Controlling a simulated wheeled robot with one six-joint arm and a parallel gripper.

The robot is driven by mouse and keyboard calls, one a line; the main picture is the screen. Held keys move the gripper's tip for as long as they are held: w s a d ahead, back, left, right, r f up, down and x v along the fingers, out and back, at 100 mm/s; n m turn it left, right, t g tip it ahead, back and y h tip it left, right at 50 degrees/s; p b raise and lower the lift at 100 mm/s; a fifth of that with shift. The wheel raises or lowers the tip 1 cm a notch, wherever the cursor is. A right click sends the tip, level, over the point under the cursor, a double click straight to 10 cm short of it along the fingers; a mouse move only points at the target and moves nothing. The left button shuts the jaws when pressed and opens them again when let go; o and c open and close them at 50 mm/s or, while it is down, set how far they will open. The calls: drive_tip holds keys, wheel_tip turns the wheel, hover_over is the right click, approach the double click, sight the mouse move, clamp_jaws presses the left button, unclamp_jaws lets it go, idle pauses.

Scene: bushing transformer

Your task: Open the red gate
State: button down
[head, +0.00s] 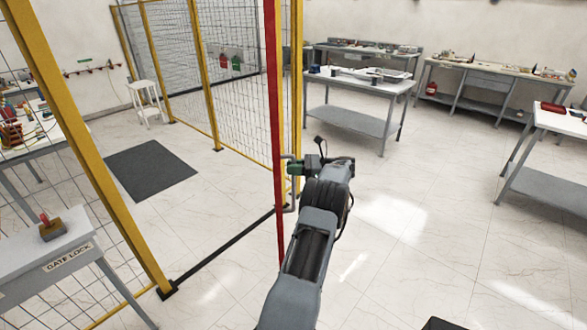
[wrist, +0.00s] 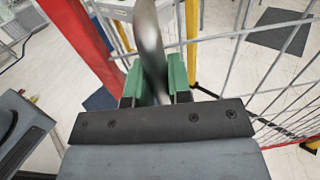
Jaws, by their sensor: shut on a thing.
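The red gate (head: 275,110) shows in the head view as a narrow red upright beside a yellow post. I see the gate nearly edge-on, so its exact angle is hard to tell. Its red frame (wrist: 85,40) also shows at upper left in the wrist view. My gripper (head: 296,168) is at the gate's grey metal handle (head: 291,196). In the wrist view, the green fingers of my gripper (wrist: 157,82) are shut on the handle (wrist: 149,38), which stands between them.
Left of the gate, a black floor threshold (head: 225,245) runs to a yellow post (head: 100,170), with no mesh visible across it. A dark mat (head: 150,170) lies beyond. A "DATE LOCK" table (head: 60,262) stands at lower left. Workbenches (head: 357,88) stand at right; floor between is clear.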

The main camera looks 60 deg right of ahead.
drive_tip(key=c, duration=1.4)
unclamp_jaws()
drive_tip(key=o, duration=0.3)
drive_tip(key=shift+w+d+f, duration=0.1)
drive_tip(key=shift+w+d, duration=0.05)
drive_tip(key=shift+d, duration=0.05)
drive_tip(key=shift+a, duration=0.15)
